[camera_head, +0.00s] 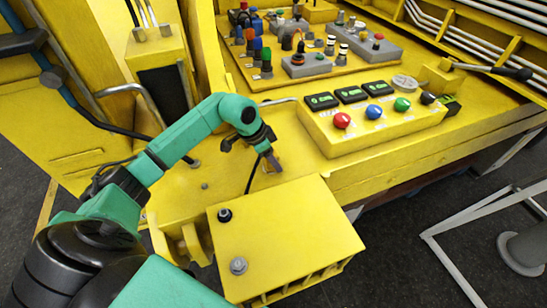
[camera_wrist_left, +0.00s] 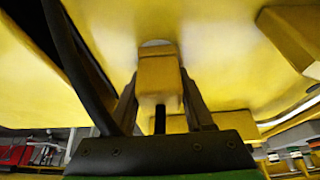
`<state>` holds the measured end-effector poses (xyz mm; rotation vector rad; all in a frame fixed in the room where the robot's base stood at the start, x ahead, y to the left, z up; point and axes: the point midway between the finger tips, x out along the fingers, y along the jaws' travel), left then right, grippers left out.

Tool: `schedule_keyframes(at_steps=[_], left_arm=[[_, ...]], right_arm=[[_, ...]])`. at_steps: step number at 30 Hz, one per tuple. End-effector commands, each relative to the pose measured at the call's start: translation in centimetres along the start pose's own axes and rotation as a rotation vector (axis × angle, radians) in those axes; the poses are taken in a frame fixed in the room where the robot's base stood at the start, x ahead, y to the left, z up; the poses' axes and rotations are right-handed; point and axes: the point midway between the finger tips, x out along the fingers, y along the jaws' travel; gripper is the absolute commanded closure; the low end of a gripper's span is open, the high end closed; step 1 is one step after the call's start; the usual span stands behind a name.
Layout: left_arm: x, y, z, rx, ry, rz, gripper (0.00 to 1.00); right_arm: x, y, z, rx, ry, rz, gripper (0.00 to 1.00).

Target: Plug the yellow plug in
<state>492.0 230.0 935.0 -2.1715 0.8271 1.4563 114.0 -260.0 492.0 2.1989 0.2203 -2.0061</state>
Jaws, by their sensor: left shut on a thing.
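My left gripper (camera_head: 273,163) reaches in over the yellow deck, between the button box and the flat-topped yellow box. It also shows in the left wrist view (camera_wrist_left: 158,105), with a dark finger on each side of the yellow plug (camera_wrist_left: 158,78). The gripper is shut on the plug. A pale round edge (camera_wrist_left: 155,43), perhaps the socket, shows just beyond the plug's far end. I cannot tell whether the two touch. In the head view the plug is mostly hidden by the gripper. A black cable (camera_head: 249,181) hangs below the gripper. My right gripper is out of view.
A yellow button box (camera_head: 375,137) with coloured buttons stands right of the gripper. The flat-topped yellow box (camera_head: 290,235) with two bolts is in front. A panel of switches (camera_head: 300,65) is behind. A grey metal frame (camera_head: 480,215) stands at the right.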

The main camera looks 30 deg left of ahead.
Motion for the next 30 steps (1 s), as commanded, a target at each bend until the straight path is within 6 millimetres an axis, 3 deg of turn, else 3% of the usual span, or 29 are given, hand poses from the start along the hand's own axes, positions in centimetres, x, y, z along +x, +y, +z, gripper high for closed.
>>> schedule_keyframes(at_steps=[8,9,11,12,23,26,30], left_arm=[[0.2,0.0,0.1,0.0,0.0,0.0,1.0],[0.2,0.0,0.1,0.0,0.0,0.0,0.4],[0.2,0.0,0.1,0.0,0.0,0.0,0.17],[0.2,0.0,0.1,0.0,0.0,0.0,0.13],[-0.4,0.0,0.1,0.001,0.0,-0.001,0.13],[-2.0,-0.1,0.1,0.001,0.001,-0.004,0.13],[-5.9,-0.1,0.2,0.003,0.001,-0.006,0.13]], right_arm=[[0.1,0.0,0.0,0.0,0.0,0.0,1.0],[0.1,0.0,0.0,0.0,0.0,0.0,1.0],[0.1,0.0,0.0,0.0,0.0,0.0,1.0],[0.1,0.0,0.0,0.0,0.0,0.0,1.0],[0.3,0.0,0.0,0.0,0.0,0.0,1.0],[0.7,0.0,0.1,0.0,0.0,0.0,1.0],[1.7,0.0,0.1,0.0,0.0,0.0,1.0]])
